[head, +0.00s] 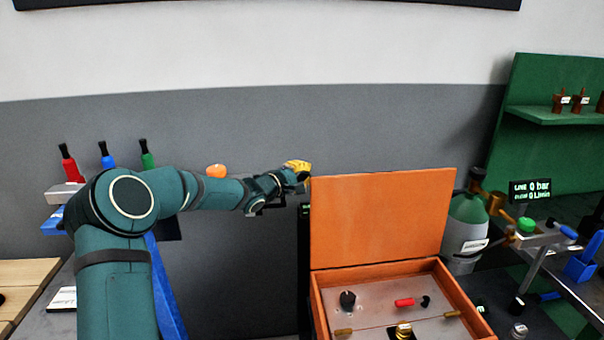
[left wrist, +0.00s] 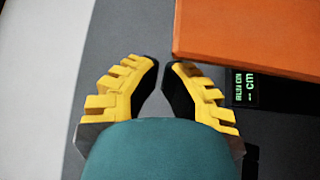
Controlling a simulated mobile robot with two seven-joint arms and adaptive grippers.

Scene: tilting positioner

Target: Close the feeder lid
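The feeder lid (head: 380,220) is a flat orange panel. It stands up, open, at the back edge of the orange feeder box (head: 462,301) in the head view. In the left wrist view, a lower corner part of the orange lid (left wrist: 255,35) fills the top right. My left gripper (head: 304,172) is beside the lid's upper left corner in the head view. In the left wrist view, the yellow fingers of my left gripper (left wrist: 161,63) come together at their tips with at most a narrow gap, and nothing is held. My right gripper is out of view.
A gas cylinder (head: 466,232) stands close to the right of the lid. Bottles (head: 105,156) stand on a rack at the left. A green shelf (head: 553,116) is at the right. A small display (left wrist: 245,90) shows beneath the lid's edge in the left wrist view.

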